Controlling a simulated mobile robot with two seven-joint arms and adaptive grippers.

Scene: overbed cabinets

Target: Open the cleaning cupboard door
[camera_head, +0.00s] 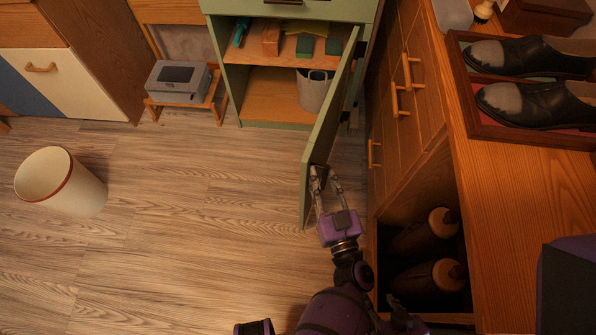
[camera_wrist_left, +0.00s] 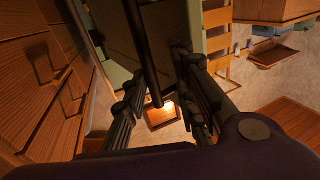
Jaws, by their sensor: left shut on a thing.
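The green cleaning cupboard (camera_head: 232,72) stands at the top centre with its door (camera_head: 335,105) swung wide open to the right, towards the wooden drawers. Inside show an upper shelf with several small boxes and sponges and a grey bucket (camera_head: 314,90) on the lower level. My left gripper (camera_head: 323,178) is at the door's free edge. In the left wrist view its two fingers (camera_wrist_left: 160,112) are on either side of a dark upright part of the door (camera_wrist_left: 155,45); the exact contact is partly hidden. My right gripper is not in view.
A wooden counter (camera_head: 515,200) with a shoe tray (camera_head: 468,105) and drawer handles runs close along the right. A white bin (camera_head: 60,185) stands at the left. A grey printer (camera_head: 180,78) sits on a low stand. The wooden floor (camera_head: 190,220) between is clear.

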